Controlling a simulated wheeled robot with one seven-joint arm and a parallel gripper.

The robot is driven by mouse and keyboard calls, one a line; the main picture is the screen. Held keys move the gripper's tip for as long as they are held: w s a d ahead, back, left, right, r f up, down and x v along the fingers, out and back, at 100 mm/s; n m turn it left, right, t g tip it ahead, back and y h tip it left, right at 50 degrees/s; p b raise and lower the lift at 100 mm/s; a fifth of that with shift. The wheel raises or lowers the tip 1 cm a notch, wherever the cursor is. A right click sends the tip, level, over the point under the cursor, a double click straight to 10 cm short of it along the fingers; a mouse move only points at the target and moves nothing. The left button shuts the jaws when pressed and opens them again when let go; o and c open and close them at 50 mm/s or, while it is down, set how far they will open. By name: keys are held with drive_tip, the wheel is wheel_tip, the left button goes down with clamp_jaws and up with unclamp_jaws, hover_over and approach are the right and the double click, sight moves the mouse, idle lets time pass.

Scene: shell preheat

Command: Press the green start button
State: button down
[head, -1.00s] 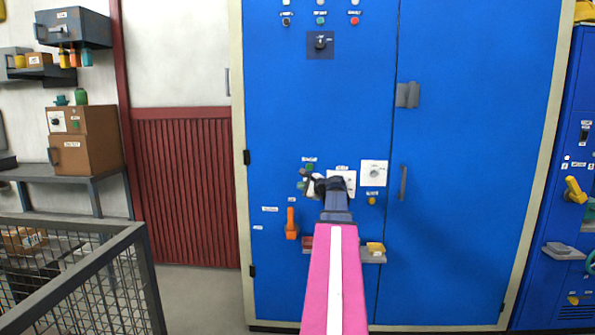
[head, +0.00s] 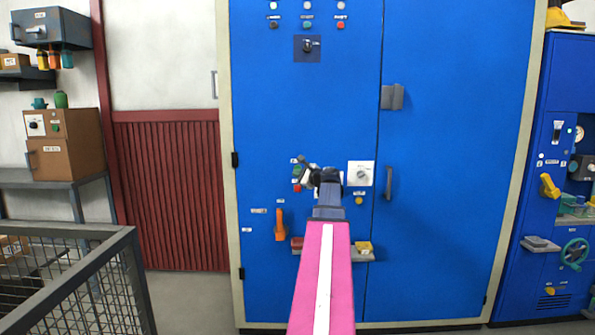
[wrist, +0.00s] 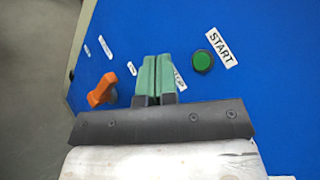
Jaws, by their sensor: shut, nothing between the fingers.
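The round green start button (wrist: 202,61) sits on the blue cabinet face in the wrist view, beside a white START label (wrist: 221,47). My gripper (wrist: 156,58) shows two teal fingers pressed together with nothing between them. In that picture the fingertips lie left of the green button, apart from it. In the head view, my gripper (head: 304,168) is at the cabinet's lower left panel, close to the green button (head: 297,170). The wrist hides part of the panel there. I cannot tell the exact distance from fingertips to panel.
An orange handle (wrist: 102,90) sticks out left of the fingers, also seen in the head view (head: 280,225). A red button (head: 297,188) is below the green one. A white dial plate (head: 361,174) is to the right. A small shelf (head: 346,257) juts out below.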

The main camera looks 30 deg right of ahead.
drive_tip(key=w+d, duration=0.4)
drive_tip(key=w, duration=0.2)
drive_tip(key=shift+w, duration=0.25)
idle(1.9)
drive_tip(key=shift+w+d, duration=0.2)
drive_tip(key=shift+w, duration=0.15)
drive_tip(key=shift+w+d, duration=0.25)
drive_tip(key=shift+w, duration=0.1)
idle(0.8)
idle(0.3)
drive_tip(key=shift+s+a, duration=0.45)
drive_tip(key=shift+s, duration=0.25)
drive_tip(key=shift+s, duration=0.1)
drive_tip(key=shift+s+a, duration=0.7)
drive_tip(key=shift+s, duration=0.35)
drive_tip(key=shift+s+a, duration=0.65)
drive_tip(key=shift+s, duration=0.35)
